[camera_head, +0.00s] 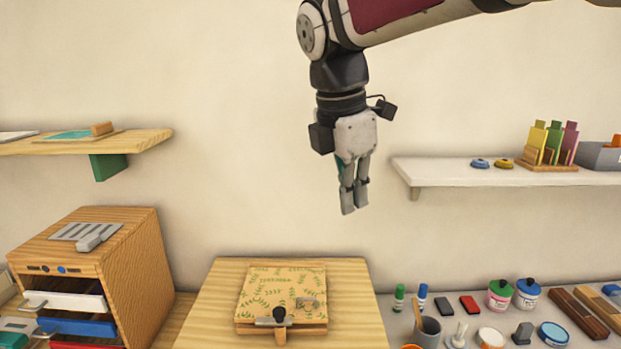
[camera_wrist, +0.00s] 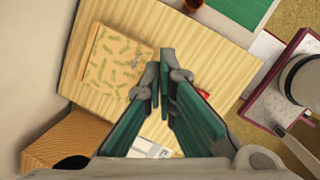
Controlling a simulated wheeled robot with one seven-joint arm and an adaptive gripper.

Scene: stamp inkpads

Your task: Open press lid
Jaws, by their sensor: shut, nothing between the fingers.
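The press (camera_head: 283,291) is a flat wooden block with a green leaf pattern on its top. It lies on a wooden board in the lower middle of the head view, with its lid down. A black knob (camera_head: 279,314) and a metal bar sit at its front edge. The press also shows in the wrist view (camera_wrist: 115,62), at the upper left. My gripper (camera_head: 354,211) hangs in the air above and to the right of the press, pointing down and touching nothing. Its fingers are shut and empty; they also show in the wrist view (camera_wrist: 166,85).
A wooden drawer cabinet (camera_head: 140,262) stands left of the board (camera_head: 355,300). Inkpads, jars and a grey cup (camera_head: 428,331) crowd the right. Wall shelves hang at left (camera_head: 150,141) and right (camera_head: 440,172). The air between my gripper and the press is clear.

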